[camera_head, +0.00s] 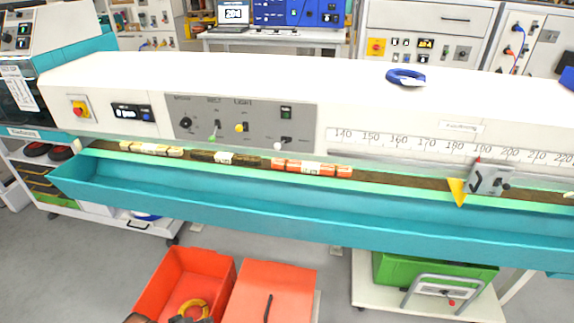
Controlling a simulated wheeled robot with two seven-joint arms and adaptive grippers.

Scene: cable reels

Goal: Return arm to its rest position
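Neither of my grippers shows clearly in the head view, and no arm reaches over the machine. A long white machine (250,80) with a teal trough (330,222) crosses the view. Yellow (150,149), dark (225,158) and red (312,168) wrapped bundles lie in a row in its channel. A blue cable ring (405,76) with a white tag lies on the machine's top. At the bottom edge, a red bin (172,275) holds a yellow ring (192,308). Dark shapes beside the ring are cut off, and I cannot tell what they are.
A red-orange surface with a dark slot (268,295) is beside the bin. A green crate (395,270) sits on a low white platform at the right. A grey slider with a yellow pointer (457,191) is on the scale. Grey floor is clear at the lower left.

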